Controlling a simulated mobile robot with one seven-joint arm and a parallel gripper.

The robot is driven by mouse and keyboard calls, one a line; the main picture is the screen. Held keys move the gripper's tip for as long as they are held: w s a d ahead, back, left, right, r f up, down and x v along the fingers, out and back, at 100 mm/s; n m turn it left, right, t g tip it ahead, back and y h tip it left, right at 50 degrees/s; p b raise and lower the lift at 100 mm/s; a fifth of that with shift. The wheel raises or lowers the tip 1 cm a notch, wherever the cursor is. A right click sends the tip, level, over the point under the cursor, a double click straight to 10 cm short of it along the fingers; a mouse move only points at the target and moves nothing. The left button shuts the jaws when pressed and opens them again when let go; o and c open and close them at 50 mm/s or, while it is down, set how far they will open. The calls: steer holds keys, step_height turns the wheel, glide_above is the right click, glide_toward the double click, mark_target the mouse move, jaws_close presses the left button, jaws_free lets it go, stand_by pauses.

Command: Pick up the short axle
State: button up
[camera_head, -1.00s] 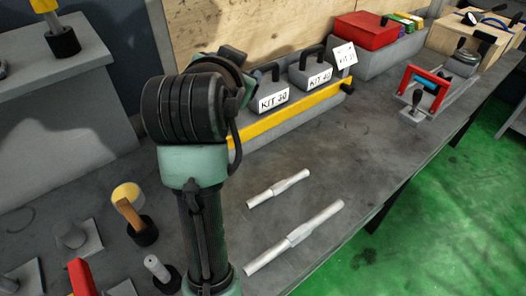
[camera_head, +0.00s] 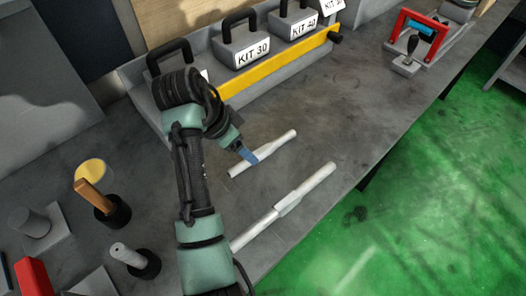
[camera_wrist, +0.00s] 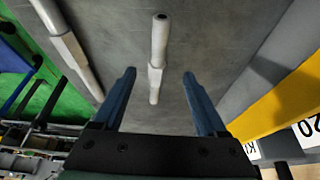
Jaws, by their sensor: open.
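The short axle (camera_head: 264,153) is a pale grey stepped rod lying on the grey bench top. In the wrist view the short axle (camera_wrist: 158,50) lies lengthwise between my gripper's two blue fingers, nearer their tips and beyond. My gripper (camera_head: 248,156) is open and empty, just above and at the axle's left part in the head view; it also shows in the wrist view (camera_wrist: 159,75). Whether the fingers reach down around the axle I cannot tell. A longer axle (camera_head: 290,203) lies roughly parallel, nearer the bench's front edge, partly hidden by my arm.
Grey weights with handles marked KIT (camera_head: 247,47) stand behind a yellow-fronted rail (camera_head: 280,64). A red-framed fixture (camera_head: 418,35) stands at the far right. A wooden-handled tool (camera_head: 95,196) stands at left. The bench right of the axles is clear.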

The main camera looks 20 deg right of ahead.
mark_target(263, 152)
steer(key=x, duration=0.5)
steer(key=shift+s+d+f, duration=0.1)
steer(key=shift+s+f, duration=0.05)
steer(key=shift+f, duration=0.05)
jaws_close()
steer(key=shift+r, duration=0.15)
stand_by(1.1)
